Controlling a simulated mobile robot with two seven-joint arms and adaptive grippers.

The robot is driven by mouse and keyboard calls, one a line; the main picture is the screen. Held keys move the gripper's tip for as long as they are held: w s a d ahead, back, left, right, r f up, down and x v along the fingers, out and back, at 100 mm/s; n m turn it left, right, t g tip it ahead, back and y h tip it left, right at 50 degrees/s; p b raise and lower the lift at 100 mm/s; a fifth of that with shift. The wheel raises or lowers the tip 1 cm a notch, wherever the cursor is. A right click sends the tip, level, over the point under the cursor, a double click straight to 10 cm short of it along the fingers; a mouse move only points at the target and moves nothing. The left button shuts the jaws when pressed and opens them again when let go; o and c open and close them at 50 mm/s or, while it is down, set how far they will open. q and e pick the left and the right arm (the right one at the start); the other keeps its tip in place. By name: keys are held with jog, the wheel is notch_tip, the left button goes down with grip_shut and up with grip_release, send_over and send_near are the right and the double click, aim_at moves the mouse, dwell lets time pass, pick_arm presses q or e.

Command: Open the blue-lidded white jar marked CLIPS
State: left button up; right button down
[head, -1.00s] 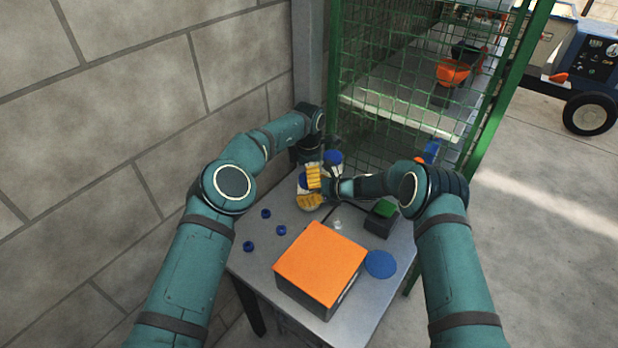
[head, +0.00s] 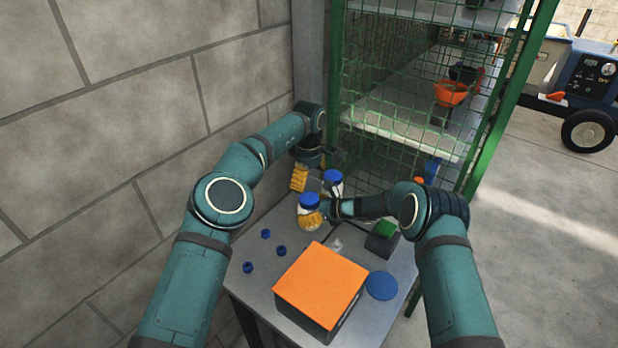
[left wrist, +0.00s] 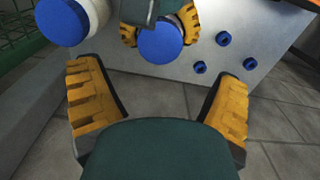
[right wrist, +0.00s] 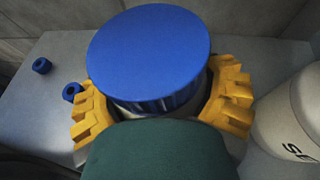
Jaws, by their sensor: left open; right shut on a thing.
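A white jar with a blue lid (head: 309,200) stands at the far end of the table, with my right gripper (head: 312,220) shut around its body. In the right wrist view its wide blue lid (right wrist: 150,55) sits on the jar between the yellow fingers; no label shows on it. A second blue-lidded white jar (head: 333,179) stands just behind it; its side (right wrist: 298,115) shows letters starting "SE". My left gripper (head: 306,172) is open and empty, up and left of the held jar. In the left wrist view the held jar's lid (left wrist: 160,46) lies beyond the open fingers.
Several small blue rings (head: 281,251) lie on the table's left part. An orange-topped box (head: 320,284), a blue disc (head: 382,286) and a dark box with a green top (head: 384,236) stand nearer. A wall is at left, a green mesh cage (head: 400,120) behind.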

aim_at(309, 197)
pick_arm(q)
jog(key=shift+m, duration=0.3)
jog(key=shift+f, duration=3.9)
jog(key=c, duration=1.3)
jog(key=n, duration=0.9)
jog(key=shift+n, duration=0.4)
